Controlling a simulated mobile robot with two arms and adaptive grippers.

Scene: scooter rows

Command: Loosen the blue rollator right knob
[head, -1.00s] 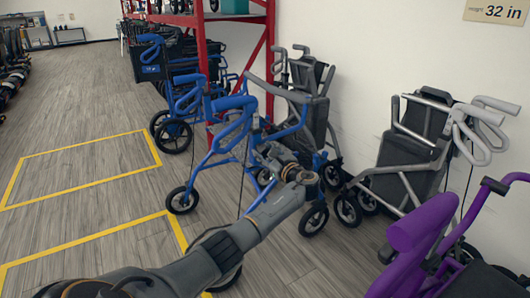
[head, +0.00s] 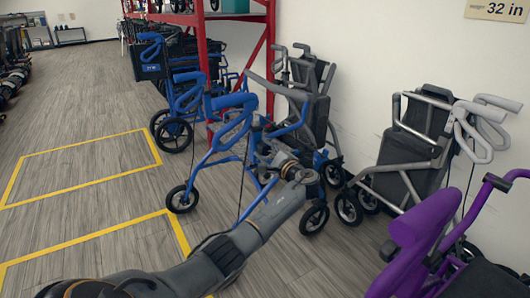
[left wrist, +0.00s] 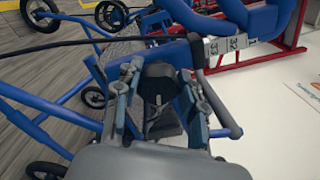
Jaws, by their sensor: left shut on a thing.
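The blue rollator (head: 231,140) stands on the floor in the middle of the head view, with blue tubing and black wheels. My left gripper (head: 272,150) reaches its right side from the front. In the left wrist view, the gripper fingers (left wrist: 160,75) close on both sides of a small dark part beside the blue frame (left wrist: 215,20), where the right knob appears to be. A white height scale (left wrist: 225,45) with numbers lies just beyond the fingers. My right gripper is not in view.
A purple rollator (head: 430,235) is at front right. A red rack (head: 203,60) stands behind. The floor at left, with yellow outlines (head: 95,147), is clear.

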